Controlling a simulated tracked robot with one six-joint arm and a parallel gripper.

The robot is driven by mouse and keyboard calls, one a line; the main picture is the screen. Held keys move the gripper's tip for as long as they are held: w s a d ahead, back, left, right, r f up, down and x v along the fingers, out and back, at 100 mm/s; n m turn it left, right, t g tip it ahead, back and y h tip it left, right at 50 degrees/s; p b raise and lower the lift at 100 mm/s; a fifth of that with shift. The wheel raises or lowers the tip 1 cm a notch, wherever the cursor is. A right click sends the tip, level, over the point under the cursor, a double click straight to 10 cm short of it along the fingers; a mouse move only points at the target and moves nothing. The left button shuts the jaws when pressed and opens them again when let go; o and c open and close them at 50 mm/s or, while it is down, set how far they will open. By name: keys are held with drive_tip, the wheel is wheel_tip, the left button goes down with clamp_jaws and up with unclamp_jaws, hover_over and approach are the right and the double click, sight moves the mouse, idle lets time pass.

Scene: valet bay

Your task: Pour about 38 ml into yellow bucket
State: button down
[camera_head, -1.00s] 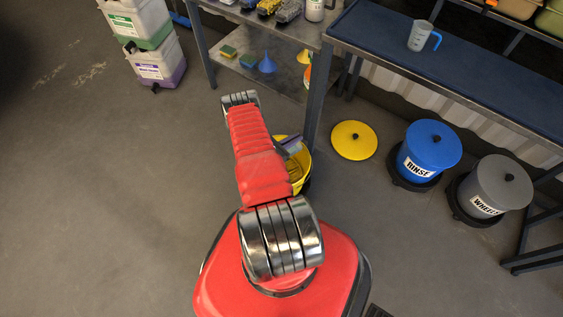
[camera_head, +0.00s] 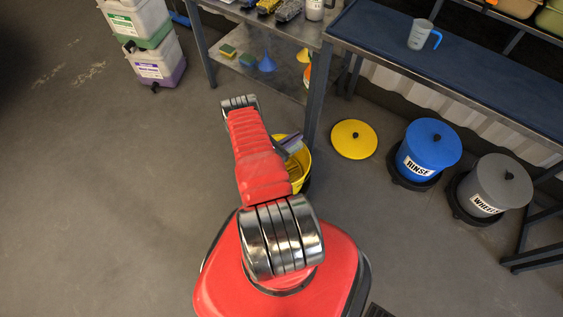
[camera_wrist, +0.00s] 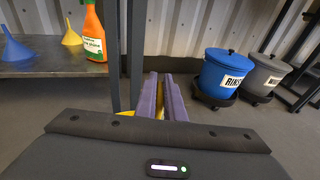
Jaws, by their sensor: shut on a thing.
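The yellow bucket (camera_head: 303,174) stands on the floor beside the bench leg, partly hidden behind my arm in the head view. A bit of yellow (camera_wrist: 126,113) shows past my gripper in the wrist view. My gripper (camera_wrist: 161,78) has two long purple parts close together, with a strip of yellow between them. It shows over the bucket in the head view (camera_head: 290,144). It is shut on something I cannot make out. The bucket's inside and any liquid are mostly hidden. A clear measuring jug with a blue handle (camera_head: 419,35) stands on the blue bench top.
A yellow lid (camera_head: 354,140) lies on the floor, right of the bucket. The blue RINSE bucket (camera_head: 433,147) and grey WHEELS bucket (camera_head: 493,186) stand further right. Stacked canisters (camera_head: 157,62) stand at the left. A spray bottle (camera_wrist: 94,34) is on the shelf. Left floor is clear.

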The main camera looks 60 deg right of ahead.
drive_tip(key=shift+w+a+r+g+h+p, duration=0.3)
drive_tip(key=shift+a+r+h+p, duration=0.05)
drive_tip(key=shift+a+h+p, duration=0.35)
idle(0.8)
drive_tip(key=shift+p, duration=0.65)
idle(1.1)
drive_tip(key=shift+s+d+f+y, duration=0.15)
drive_tip(key=shift+s+d+y, duration=0.2)
drive_tip(key=shift+d+y, duration=0.35)
drive_tip(key=shift+s+d+f+t+y, duration=0.3)
drive_tip(key=shift+f+t+y, duration=0.2)
drive_tip(key=shift+y, duration=0.2)
drive_tip(key=shift+w+d+f+t+y, duration=0.1)
drive_tip(key=shift+d+f+t+y, duration=0.05)
drive_tip(key=shift+f+t+y, duration=0.2)
drive_tip(key=shift+d+f+y, duration=0.15)
drive_tip(key=shift+y, duration=0.1)
